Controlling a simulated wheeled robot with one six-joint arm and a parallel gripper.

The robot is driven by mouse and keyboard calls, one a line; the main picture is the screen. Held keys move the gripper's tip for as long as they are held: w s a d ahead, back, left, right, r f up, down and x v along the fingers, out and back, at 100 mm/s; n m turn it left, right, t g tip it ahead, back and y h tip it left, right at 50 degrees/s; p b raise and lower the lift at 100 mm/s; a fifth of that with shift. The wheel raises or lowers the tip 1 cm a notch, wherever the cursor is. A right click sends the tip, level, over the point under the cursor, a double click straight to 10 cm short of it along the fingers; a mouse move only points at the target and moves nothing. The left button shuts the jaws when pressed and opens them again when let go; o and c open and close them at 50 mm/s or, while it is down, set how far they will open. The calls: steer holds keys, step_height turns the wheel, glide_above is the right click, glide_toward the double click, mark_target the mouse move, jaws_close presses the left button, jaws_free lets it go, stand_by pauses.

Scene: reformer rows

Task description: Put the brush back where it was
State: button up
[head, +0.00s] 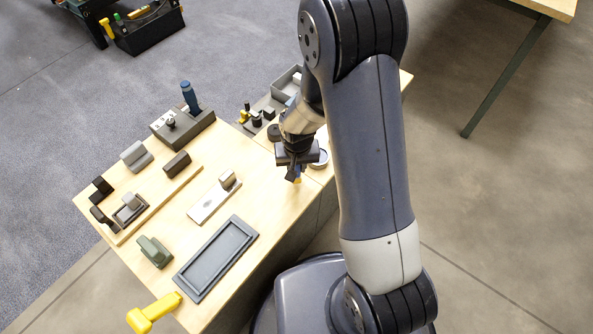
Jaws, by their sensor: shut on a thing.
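My gripper (295,172) points down over the right part of the wooden bench top. A blue-handled thing (189,95) stands upright at a dark grey block (182,128) at the bench's back edge.
An empty dark tray (252,232) lies near the front edge. A yellow handle (154,312) sticks out at the front left corner. A white plate with a grey block (208,205), a wooden board with grey blocks (158,205) and a grey compartment bin (286,84) stand around.

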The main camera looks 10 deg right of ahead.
steer(key=shift+f, duration=0.95)
steer(key=shift+f, duration=0.1)
steer(key=o, duration=1)
steer(key=r+p, duration=0.1)
steer(key=r, duration=0.3)
steer(key=s+r+p, duration=0.1)
steer(key=r, duration=0.7)
steer(key=shift+s+r+p, duration=0.1)
steer(key=shift+s+p, duration=0.1)
steer(key=shift+p, duration=0.2)
